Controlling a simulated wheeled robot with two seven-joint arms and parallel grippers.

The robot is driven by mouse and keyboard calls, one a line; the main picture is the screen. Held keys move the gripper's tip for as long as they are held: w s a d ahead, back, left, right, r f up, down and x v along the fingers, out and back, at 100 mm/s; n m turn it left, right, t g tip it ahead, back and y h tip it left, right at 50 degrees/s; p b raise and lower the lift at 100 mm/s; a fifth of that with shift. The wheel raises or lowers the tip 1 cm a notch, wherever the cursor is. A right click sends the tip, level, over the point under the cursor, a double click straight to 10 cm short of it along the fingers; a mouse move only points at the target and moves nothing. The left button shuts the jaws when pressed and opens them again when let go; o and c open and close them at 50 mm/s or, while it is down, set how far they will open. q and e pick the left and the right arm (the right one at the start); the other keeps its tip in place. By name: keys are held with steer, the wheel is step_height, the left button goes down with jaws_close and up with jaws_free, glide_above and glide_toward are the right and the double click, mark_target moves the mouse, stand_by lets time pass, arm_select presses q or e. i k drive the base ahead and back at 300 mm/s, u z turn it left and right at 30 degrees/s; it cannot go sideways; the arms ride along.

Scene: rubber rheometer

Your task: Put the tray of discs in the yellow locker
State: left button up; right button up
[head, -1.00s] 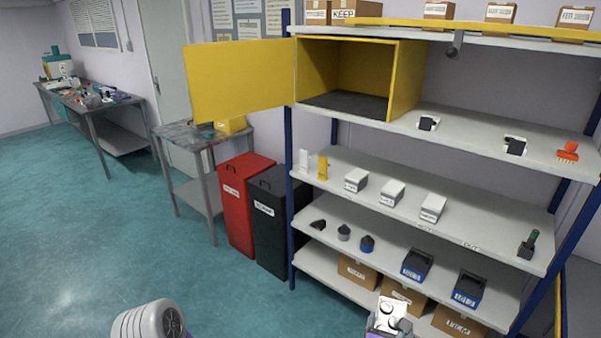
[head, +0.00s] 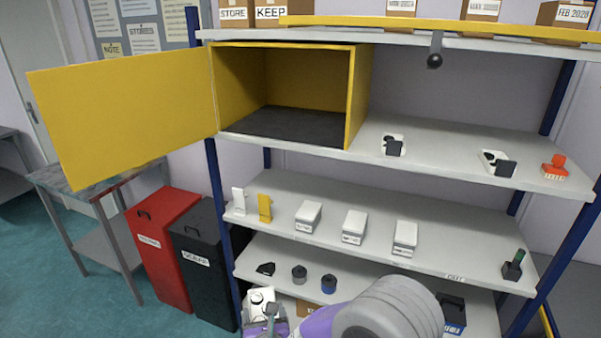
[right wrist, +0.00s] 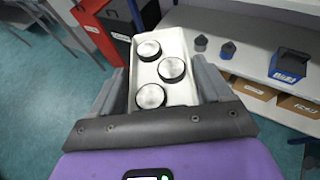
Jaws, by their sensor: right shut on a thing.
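The white tray (right wrist: 181,44) holds three silver discs with dark rims in the right wrist view. My right gripper (right wrist: 163,82) is shut on the tray, with one finger along each side. In the head view the tray (head: 254,308) is low in the picture, in front of the lower shelves and left of my right arm. The yellow locker (head: 360,95) stands on the upper shelf with its door (head: 125,115) swung wide open to the left. Its dark floor (head: 285,127) is bare. The tray is below the locker. My left gripper is out of view.
The shelf unit (head: 460,195) holds white boxes and small items. A round-ended dark fitting (head: 435,60) hangs under the top shelf, right of the locker. Red (head: 160,245) and black (head: 205,255) bins stand at lower left, near a metal table (head: 95,180).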

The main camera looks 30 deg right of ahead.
mark_target(310, 126)
steer(key=z, duration=0.6)
steer(key=i, duration=0.8)
steer(key=z, duration=0.75)
